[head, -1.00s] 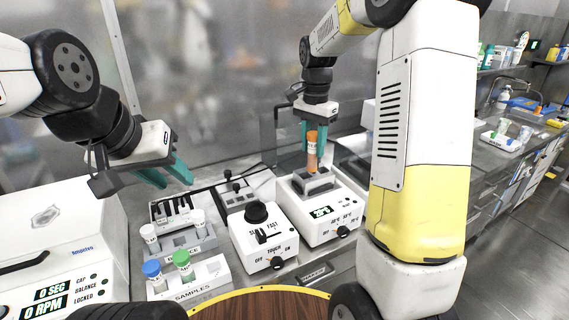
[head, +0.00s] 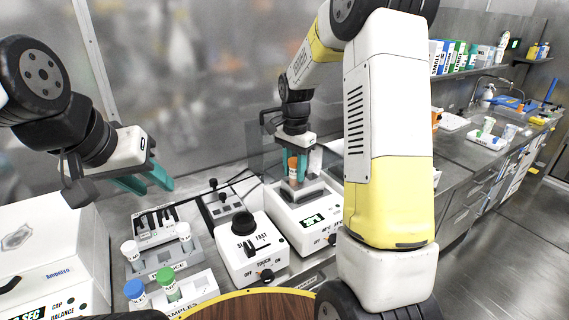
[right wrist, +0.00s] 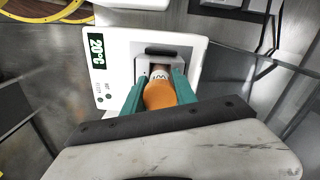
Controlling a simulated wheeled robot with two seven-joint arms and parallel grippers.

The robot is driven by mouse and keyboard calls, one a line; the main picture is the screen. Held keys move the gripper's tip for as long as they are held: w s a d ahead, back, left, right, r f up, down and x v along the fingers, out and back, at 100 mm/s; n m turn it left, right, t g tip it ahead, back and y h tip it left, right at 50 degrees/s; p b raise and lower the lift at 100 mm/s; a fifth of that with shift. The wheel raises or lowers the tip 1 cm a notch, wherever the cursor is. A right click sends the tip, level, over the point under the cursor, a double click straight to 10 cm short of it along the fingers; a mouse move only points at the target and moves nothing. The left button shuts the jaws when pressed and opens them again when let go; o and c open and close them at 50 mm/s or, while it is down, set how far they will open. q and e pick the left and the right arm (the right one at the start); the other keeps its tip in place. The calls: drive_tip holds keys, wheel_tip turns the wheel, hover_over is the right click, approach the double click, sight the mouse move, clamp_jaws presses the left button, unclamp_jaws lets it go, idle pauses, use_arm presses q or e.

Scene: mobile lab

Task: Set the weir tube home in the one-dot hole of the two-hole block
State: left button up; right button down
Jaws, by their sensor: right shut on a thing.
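The weir tube, with an orange cap (head: 292,163), is upright in my right gripper (head: 293,168), which is shut on it. It is at the grey two-hole block (head: 315,189) on the white heater. In the right wrist view, the orange cap (right wrist: 159,95) sits between the teal fingers, and the tube's lower end is over or in the near part of the block (right wrist: 143,66). The depth is hidden. A dark opening shows beyond the tube; I cannot make out the hole dots. My left gripper (head: 146,180) is open and empty above the racks.
The white heater (head: 290,217) has a lit display. A white knobbed device (head: 245,262) stands left of it. Racks with white-capped, blue-capped (head: 134,289) and green-capped (head: 167,277) tubes stand further left. A round wooden surface (head: 250,307) lies in front.

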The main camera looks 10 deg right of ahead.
drive_tip(key=c, duration=1)
unclamp_jaws()
drive_tip(key=shift+f, duration=0.1)
wheel_tip(320, 180, up, 11)
drive_tip(key=shift+r, duration=0.1)
drive_tip(key=shift+s+r, duration=0.2)
drive_tip(key=shift+r, duration=0.5)
drive_tip(key=s+a+r+n+t+y, duration=0.1)
drive_tip(key=s+n, duration=0.4)
drive_tip(key=s, duration=0.7)
drive_tip(key=s+a+r+n+t+y, duration=0.1)
drive_tip(key=s+r+n+t, duration=0.2)
drive_tip(key=s, duration=0.9)
drive_tip(key=n+t, duration=0.2)
drive_tip(key=n, duration=0.1)
drive_tip(key=shift+r, duration=0.15)
